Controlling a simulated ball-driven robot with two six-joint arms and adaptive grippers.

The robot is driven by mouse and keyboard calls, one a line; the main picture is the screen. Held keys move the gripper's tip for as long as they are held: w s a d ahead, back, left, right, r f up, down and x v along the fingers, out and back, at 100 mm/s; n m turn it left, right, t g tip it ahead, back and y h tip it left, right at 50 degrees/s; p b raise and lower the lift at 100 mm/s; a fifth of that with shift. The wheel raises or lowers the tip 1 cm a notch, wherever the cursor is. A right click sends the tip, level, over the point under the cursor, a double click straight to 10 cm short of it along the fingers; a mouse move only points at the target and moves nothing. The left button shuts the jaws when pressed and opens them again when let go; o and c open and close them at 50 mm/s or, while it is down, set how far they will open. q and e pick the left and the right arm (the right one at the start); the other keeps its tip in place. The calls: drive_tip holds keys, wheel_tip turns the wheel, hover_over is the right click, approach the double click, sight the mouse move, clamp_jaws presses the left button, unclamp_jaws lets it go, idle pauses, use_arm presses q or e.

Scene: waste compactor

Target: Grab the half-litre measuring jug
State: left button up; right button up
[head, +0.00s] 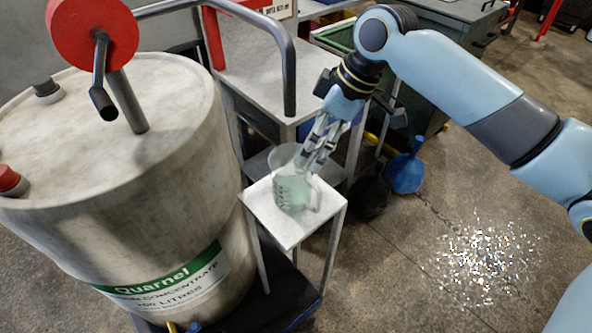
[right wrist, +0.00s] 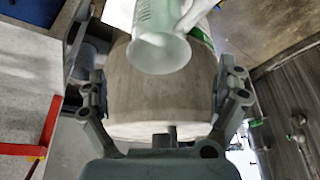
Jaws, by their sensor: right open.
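The measuring jug (head: 290,190) is clear, pale green, with dark markings and a handle on its right side. It stands upright on a small white stand (head: 272,228). In the right wrist view the jug (right wrist: 158,38) shows at the top centre, beyond the fingertips, with its handle to the right. My right gripper (head: 314,156) is open, its fingers slanting down at the jug's upper right and overlapping its rim in the head view. In the right wrist view the gripper (right wrist: 163,80) has nothing between its fingers. Contact with the jug cannot be told. My left gripper is out of view.
A large grey drum (head: 130,190) labelled Quarnel, with a red crank pump (head: 92,35), stands close left of the stand. A grey trolley (head: 262,75) with a bent handle is behind. A blue funnel-like object (head: 405,173) and scattered shiny bits (head: 490,262) are on the floor at right.

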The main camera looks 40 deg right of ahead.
approach(296, 166)
drive_tip(key=a+f, duration=0.5)
drive_tip(key=shift+s+r+p, duration=0.2)
drive_tip(key=shift+s+p, duration=0.05)
drive_tip(key=shift+p, duration=0.2)
drive_tip(key=shift+d, duration=0.1)
drive_tip(key=c, duration=1.5)
drive_tip(key=shift+o, duration=0.2)
